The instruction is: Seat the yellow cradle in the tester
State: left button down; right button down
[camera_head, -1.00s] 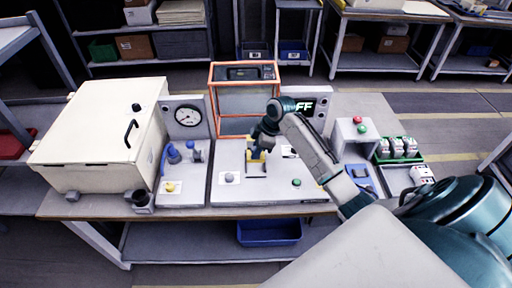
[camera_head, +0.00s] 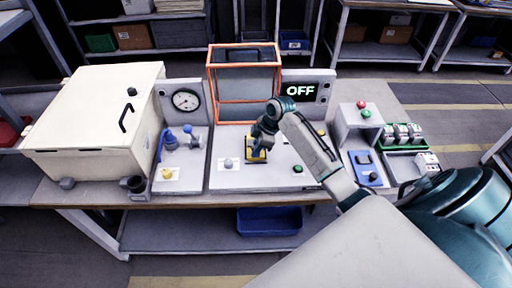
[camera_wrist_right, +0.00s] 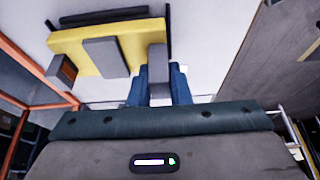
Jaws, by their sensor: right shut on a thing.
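The yellow cradle (camera_head: 257,156) is at the dark-edged nest on the tester's pale deck (camera_head: 228,187). In the right wrist view the cradle (camera_wrist_right: 84,50) is a flat yellow plate with grey blocks on it, beside black rails (camera_wrist_right: 104,16). I cannot tell whether it lies fully down between them. My right gripper (camera_head: 259,146) is over the cradle, its blue fingers (camera_wrist_right: 158,88) shut on the cradle's upright grey tab (camera_wrist_right: 158,64). The gripper hides part of the cradle in the head view. My left gripper is out of view.
An orange-framed cage (camera_head: 244,84) and a display reading OFF (camera_head: 301,92) stand behind the deck. A cream box (camera_head: 95,120) and a gauge (camera_head: 186,101) are left. A grey button box (camera_head: 358,128) and a green-edged tray (camera_head: 405,147) are right.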

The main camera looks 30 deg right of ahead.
jog(key=shift+f, duration=0.4)
dwell(0.4)
jog(key=shift+w, duration=0.1)
dwell(0.7)
jog(key=c, duration=1.3)
grip_release()
jog(key=shift+o, duration=0.2)
jog(key=shift+d+r, duration=0.2)
jog(key=shift+r, duration=0.05)
jog(key=b+v, duration=0.2)
jog(key=v, duration=0.8)
jog(key=shift+b, duration=0.4)
